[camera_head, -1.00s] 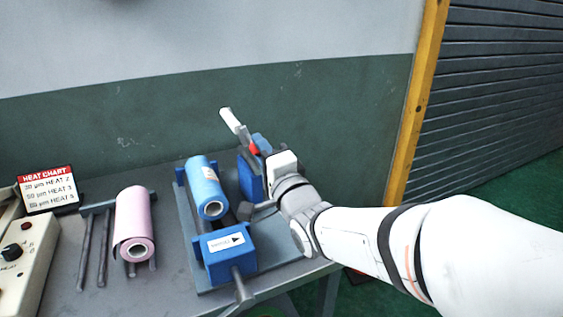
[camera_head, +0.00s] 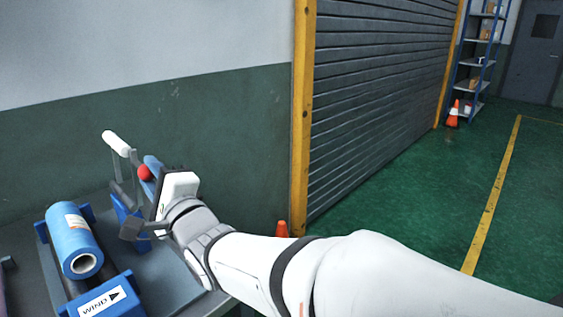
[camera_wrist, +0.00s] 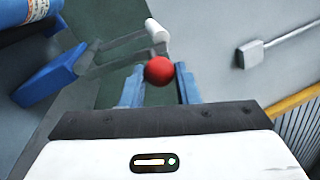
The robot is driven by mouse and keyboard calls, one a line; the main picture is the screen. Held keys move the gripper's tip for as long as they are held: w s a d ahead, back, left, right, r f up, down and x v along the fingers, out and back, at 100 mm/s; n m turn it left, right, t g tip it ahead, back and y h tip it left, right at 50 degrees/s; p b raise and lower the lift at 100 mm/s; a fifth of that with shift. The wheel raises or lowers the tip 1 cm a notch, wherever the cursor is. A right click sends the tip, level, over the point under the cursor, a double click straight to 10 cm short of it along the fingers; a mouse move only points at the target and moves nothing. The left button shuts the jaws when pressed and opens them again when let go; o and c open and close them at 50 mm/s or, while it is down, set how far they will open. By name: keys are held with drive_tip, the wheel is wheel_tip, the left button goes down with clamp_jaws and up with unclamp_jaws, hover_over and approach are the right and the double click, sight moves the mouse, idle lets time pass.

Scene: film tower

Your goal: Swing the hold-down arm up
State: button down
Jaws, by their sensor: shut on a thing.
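The hold-down arm, a pair of grey links with a white roller (camera_head: 116,143) across the top, stands raised above the back of the winder in the head view. The white roller also shows in the wrist view (camera_wrist: 157,32). A red ball knob (camera_head: 145,172) sits at the side of the arm. My gripper (camera_wrist: 159,72) is shut on this knob, with a blue finger on each side of it in the wrist view. In the head view my wrist hides part of the arm's mount. The blue roll (camera_head: 76,240) lies in front of the arm.
A blue WIND block (camera_head: 103,303) stands at the front of the winder. The green-grey wall (camera_head: 225,140) is close behind. The green floor there is open.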

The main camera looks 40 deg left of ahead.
drive_tip(key=shift+w+r, duration=0.1)
drive_tip(key=c, duration=1.3)
unclamp_jaws()
drive_tip(key=shift+w+d, duration=0.1)
drive_tip(key=shift+o, duration=1)
drive_tip(key=shift+s, duration=0.2)
drive_tip(key=d+f, duration=0.1)
drive_tip(key=d, duration=0.6)
drive_tip(key=shift+d+f, duration=0.25)
drive_tip(key=shift+f, duration=0.1)
drive_tip(key=shift+s, duration=0.1)
